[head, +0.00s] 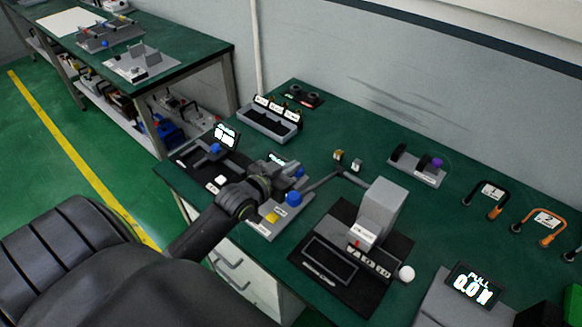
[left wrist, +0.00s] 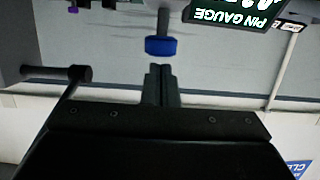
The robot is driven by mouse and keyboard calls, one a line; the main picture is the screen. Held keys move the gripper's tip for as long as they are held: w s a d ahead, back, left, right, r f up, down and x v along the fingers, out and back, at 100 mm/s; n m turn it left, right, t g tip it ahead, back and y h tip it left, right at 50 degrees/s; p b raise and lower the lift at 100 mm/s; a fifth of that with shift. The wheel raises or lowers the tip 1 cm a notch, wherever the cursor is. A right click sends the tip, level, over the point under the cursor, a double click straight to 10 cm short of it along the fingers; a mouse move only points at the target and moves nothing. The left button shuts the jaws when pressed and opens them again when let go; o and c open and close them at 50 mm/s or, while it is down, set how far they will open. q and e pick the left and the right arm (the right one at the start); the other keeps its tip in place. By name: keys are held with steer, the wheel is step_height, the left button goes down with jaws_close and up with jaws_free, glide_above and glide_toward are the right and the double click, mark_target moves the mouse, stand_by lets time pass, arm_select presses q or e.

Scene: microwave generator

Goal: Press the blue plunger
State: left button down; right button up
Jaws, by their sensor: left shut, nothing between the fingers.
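A blue plunger (left wrist: 160,46) with a grey stem shows in the left wrist view, just beyond the fingertips of my left gripper (left wrist: 161,72). The fingers are shut with nothing between them. A small gap shows between the tips and the blue cap. A screen reading PIN GAUGE (left wrist: 235,14) is beside the stem. In the head view my left gripper (head: 281,180) is over the near-left part of the green bench, among grey fixtures. Blue knobs show near it (head: 294,199) and on a fixture farther left (head: 215,148). My right gripper is not in view.
A grey block device (head: 377,208) on a black mat stands right of the gripper. A bar with a dark round end (left wrist: 78,73) is left of the fingers in the wrist view. Cable loops (head: 489,198) and a PULL display (head: 474,286) lie farther right.

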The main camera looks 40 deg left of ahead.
arm_select(q)
steer(key=shift+f, duration=0.15)
steer(key=shift+f+b, duration=0.8)
steer(key=shift+f, duration=0.35)
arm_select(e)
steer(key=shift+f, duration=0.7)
arm_select(q)
steer(key=shift+r, duration=0.1)
steer(key=shift+r+p, duration=0.55)
steer(key=shift+p, duration=0.2)
step_height(320, 180, up, 3)
steer(key=p, duration=0.3)
steer(key=shift+w+r, duration=0.1)
steer(key=shift+r, duration=0.1)
steer(key=b+v, duration=0.1)
steer(key=v, duration=0.9)
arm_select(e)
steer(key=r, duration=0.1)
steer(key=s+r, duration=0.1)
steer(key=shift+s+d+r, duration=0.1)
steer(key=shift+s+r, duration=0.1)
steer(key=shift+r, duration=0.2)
